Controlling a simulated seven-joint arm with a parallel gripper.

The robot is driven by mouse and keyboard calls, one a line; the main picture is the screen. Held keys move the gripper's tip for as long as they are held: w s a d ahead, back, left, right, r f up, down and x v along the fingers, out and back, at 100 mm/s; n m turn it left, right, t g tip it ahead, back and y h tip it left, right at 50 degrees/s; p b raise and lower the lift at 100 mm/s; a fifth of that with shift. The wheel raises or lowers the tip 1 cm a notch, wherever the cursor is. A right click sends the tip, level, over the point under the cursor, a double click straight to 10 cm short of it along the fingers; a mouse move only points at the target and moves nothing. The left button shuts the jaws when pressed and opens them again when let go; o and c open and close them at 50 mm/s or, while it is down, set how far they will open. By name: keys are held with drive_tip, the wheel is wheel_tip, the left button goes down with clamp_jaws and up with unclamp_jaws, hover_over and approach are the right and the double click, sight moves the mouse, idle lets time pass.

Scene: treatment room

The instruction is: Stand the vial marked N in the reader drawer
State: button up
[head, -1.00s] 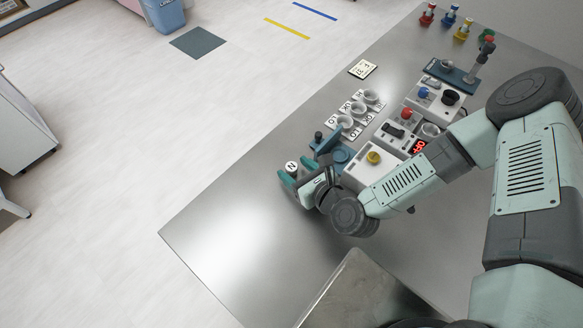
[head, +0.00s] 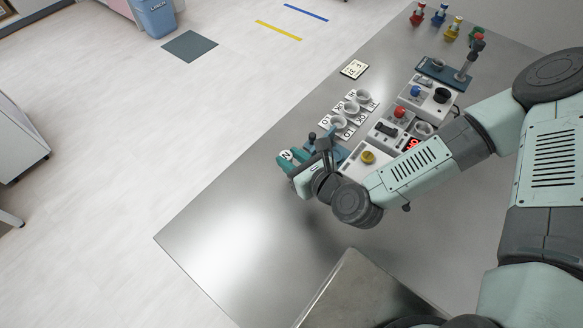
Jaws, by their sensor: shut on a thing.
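The vial marked N (head: 287,155) shows its white lettered top between the teal fingers of my gripper (head: 291,160). My gripper is shut on it near the left edge of the metal table. The vial's lower body is hidden by the fingers, and I cannot tell its height above the table. A blue drawer-like part (head: 341,153) lies just right of my gripper, at the left end of a white box with a yellow knob (head: 367,157). My gripper and wrist partly cover this blue part, so its inside is not clear.
Several white cups on numbered cards (head: 351,109) stand just behind. Control boxes with a red knob (head: 399,111) and a blue knob (head: 415,91) run to the back right. A small card (head: 354,69) lies farther back. The table's front left (head: 225,240) is clear.

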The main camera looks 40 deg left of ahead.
drive_tip(key=w+m+t+h, duration=0.2)
drive_tip(key=w+m+t, duration=0.1)
drive_tip(key=w+r+m+t+h, duration=0.1)
drive_tip(key=w+m+t+h, duration=0.1)
drive_tip(key=w+m, duration=0.1)
drive_tip(key=w+d+m+t+h, duration=0.1)
drive_tip(key=w+m+t+h, duration=0.1)
drive_tip(key=w+m+t, duration=0.1)
drive_tip(key=shift+w+r+t+h, duration=0.25)
drive_tip(key=shift+w+t+h, duration=0.05)
drive_tip(key=shift+w, duration=0.35)
drive_tip(key=d+m+h, duration=0.1)
drive_tip(key=m+h, duration=0.1)
drive_tip(key=d+m+t+h, duration=0.1)
drive_tip(key=h, duration=0.1)
drive_tip(key=d+r+m+h, duration=0.1)
drive_tip(key=m, duration=0.1)
drive_tip(key=shift+d+m+t+h, duration=0.15)
drive_tip(key=shift+m+t+h, duration=0.15)
drive_tip(key=shift+t+h, duration=0.1)
drive_tip(key=shift+d+f, duration=0.1)
drive_tip(key=shift+f, duration=2.8)
drive_tip(key=shift+s+f, duration=0.1)
drive_tip(key=shift+f, duration=0.45)
